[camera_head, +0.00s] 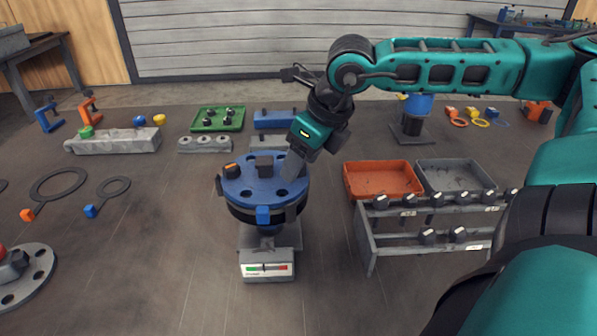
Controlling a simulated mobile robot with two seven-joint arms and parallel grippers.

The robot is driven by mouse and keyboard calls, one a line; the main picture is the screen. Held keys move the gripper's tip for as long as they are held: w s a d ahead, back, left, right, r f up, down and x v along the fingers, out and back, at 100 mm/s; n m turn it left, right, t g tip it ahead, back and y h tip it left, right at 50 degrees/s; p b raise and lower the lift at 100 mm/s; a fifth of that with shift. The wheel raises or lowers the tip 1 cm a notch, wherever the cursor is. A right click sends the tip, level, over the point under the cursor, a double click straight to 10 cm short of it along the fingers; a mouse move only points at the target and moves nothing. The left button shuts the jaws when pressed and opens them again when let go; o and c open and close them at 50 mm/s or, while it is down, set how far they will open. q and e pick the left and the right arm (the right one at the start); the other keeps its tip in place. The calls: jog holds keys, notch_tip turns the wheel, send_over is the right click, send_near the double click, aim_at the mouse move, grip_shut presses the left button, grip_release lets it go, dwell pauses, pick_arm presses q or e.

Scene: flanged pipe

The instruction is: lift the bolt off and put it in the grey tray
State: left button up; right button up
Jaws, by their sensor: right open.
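The blue round flange (240,190) sits on a stand in the middle of the view. The grey tray (455,162) is at the right, beside an orange tray. My left gripper is out of view.
The orange tray (384,165) adjoins the grey tray, behind a rack (372,245) holding several dark knobbed parts. A gauge box (267,266) is at the stand's foot. A green tray (218,119) and a grey block (112,142) lie behind left. Gaskets (57,184) lie left.

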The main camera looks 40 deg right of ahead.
grip_shut()
dwell(0.5)
jog(key=shift+r, duration=0.1)
notch_tip(320, 180, up, 10)
dwell(0.5)
jog(key=shift+r+p, duration=1.75)
jog(key=shift+r, duration=0.75)
